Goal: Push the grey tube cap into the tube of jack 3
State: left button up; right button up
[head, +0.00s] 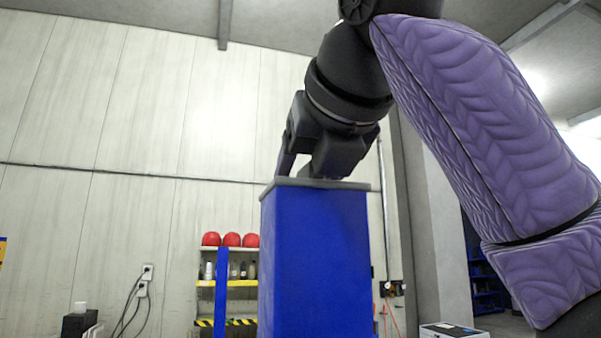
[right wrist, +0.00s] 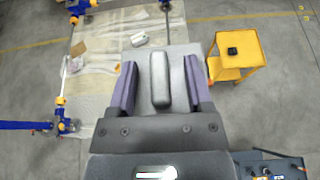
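The blue square tube (head: 314,265) stands upright in the middle of the head view. The grey tube cap (head: 355,185) lies across its top, its plate edge slightly wider than the tube. In the right wrist view the cap's raised grey bar (right wrist: 160,80) stands between the fingers. My right gripper (head: 318,172) is directly above the cap, pointing down; its fingertips look at or very near the plate. In the right wrist view my right gripper (right wrist: 160,88) is open, with a gap on each side of the bar. I cannot tell whether it touches the cap. My left gripper is not in view.
A shelf with red helmets (head: 231,240) and bottles stands behind the tube, by the wall. The right wrist view shows a yellow cart (right wrist: 240,60) with a black box, and blue jack parts (right wrist: 68,126) with a frame on the floor at left.

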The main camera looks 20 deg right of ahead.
jog(key=v, duration=1)
